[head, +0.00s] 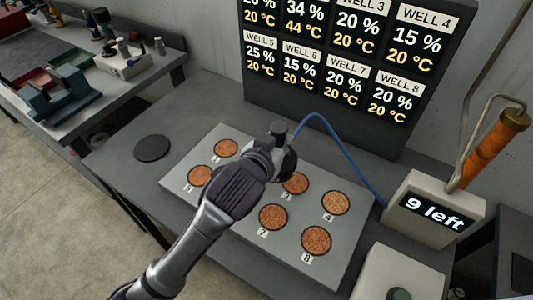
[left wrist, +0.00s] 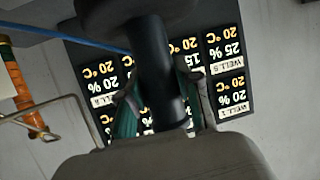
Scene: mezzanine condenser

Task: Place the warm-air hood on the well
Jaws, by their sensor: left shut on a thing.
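My left gripper (head: 274,150) is shut on the dark warm-air hood (head: 288,166), which has a blue hose on it. In the left wrist view, the gripper's teal-padded fingers (left wrist: 160,103) close around the hood's dark stem (left wrist: 158,70). The hood is over the light well plate (head: 335,268), near well 3 (head: 295,183). I cannot tell whether it touches the plate. Wells 1 (head: 225,148), 5 (head: 200,176), 4 (head: 335,203), 7 (head: 273,217) and 8 (head: 316,240) show brown grains. Wells 2 and 6 are hidden by my arm and gripper. My right gripper is not in view.
The display board (head: 330,75) behind reads 44 °C for one well and 20 °C for the others legible. A black disc (head: 152,148) lies left of the plate. A box reading "9 left" (head: 435,210) stands right. The blue hose (head: 345,145) arches between hood and box.

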